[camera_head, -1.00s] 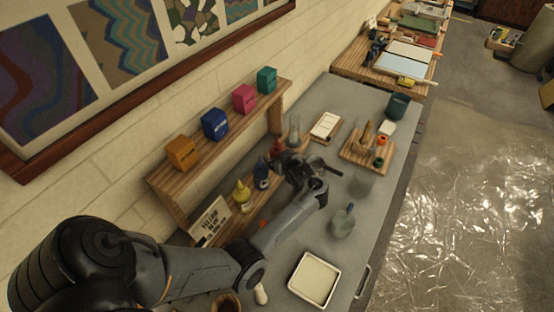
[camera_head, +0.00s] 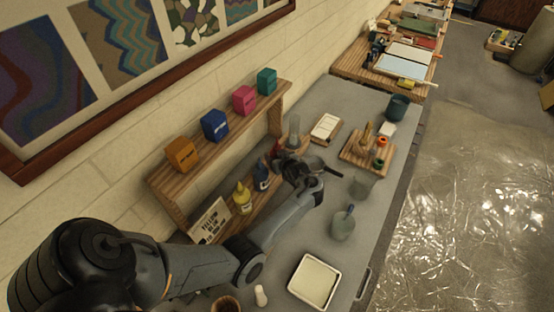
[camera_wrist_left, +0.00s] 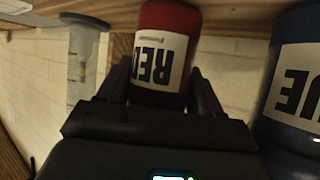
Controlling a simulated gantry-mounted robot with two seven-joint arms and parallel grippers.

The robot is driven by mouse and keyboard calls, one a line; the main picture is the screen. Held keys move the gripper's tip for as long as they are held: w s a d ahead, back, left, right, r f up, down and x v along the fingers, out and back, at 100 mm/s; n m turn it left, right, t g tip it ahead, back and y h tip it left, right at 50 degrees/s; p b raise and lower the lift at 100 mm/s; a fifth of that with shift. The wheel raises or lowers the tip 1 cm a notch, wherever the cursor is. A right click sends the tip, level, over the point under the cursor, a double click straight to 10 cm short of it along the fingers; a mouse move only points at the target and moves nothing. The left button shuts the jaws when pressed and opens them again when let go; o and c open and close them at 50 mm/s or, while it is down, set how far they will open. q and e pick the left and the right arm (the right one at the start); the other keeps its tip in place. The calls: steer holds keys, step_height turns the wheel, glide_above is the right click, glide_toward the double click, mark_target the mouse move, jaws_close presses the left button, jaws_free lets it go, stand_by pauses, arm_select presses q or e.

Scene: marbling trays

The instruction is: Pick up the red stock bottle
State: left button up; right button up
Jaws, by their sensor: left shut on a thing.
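The red stock bottle (camera_wrist_left: 168,50), with a white label reading RED, stands between the fingers of my left gripper (camera_wrist_left: 160,85) in the left wrist view. The gripper is shut on it. In the head view the left gripper (camera_head: 282,160) is at the shelf along the wall, and only a little of the red bottle (camera_head: 277,147) shows beside it. The blue bottle (camera_wrist_left: 297,85) is close by on the right in the wrist view. My right gripper is in neither view.
The blue bottle (camera_head: 261,177) and yellow bottle (camera_head: 242,196) stand in a row along the shelf. A clear cylinder (camera_wrist_left: 84,60) is on the other side of the red bottle. A white tray (camera_head: 314,280) and a grey-green cup (camera_head: 343,226) are on the grey table.

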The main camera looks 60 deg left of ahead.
arm_select(q)
steer(key=shift+r, duration=0.15)
step_height(320, 180, up, 10)
steer(key=shift+f+p, duration=0.1)
steer(key=shift+p, duration=0.35)
stand_by(0.4)
